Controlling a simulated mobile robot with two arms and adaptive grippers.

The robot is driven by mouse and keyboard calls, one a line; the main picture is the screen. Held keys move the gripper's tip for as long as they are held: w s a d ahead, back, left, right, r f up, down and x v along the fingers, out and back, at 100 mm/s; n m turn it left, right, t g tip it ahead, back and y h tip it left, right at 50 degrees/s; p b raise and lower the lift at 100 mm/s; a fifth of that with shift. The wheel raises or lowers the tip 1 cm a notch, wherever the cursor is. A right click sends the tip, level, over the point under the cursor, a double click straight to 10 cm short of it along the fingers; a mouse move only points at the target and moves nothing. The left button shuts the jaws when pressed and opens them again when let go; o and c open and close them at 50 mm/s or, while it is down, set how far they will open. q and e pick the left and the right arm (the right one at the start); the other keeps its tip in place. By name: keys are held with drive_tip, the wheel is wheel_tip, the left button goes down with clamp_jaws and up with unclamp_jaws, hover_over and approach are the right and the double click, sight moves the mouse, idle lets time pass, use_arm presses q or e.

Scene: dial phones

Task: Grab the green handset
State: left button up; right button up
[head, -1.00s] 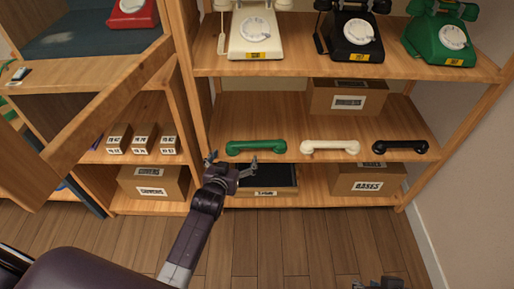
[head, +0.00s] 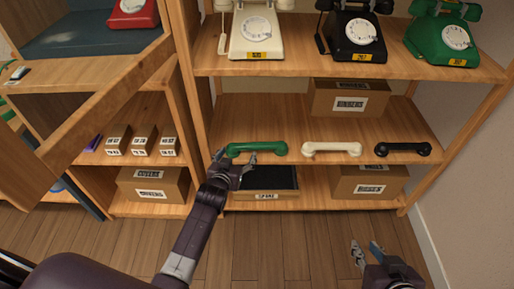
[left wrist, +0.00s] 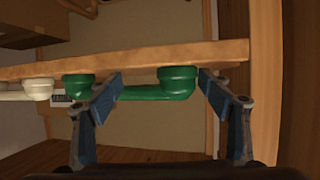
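The green handset (head: 257,148) lies along the front edge of the middle shelf, left of the white handset (head: 331,149) and the black handset (head: 403,149). My left gripper (head: 234,158) is open at the green handset's left part. In the left wrist view, the open fingers (left wrist: 161,81) are spread with one round end of the green handset (left wrist: 178,82) between them. The other end shows beyond the left finger. I cannot tell whether the fingers touch it. My right gripper (head: 366,245) is open and empty, low over the floor at right.
White (head: 257,32), black (head: 353,38) and green (head: 444,39) dial phones stand on the shelf above. Boxes sit behind the handsets (head: 349,98) and below (head: 368,181). A dark-topped box (head: 266,193) is under my left gripper. The floor in front is clear.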

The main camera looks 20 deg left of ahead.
use_arm(q)
drive_tip(key=c, duration=1.7)
drive_tip(key=shift+r, duration=0.1)
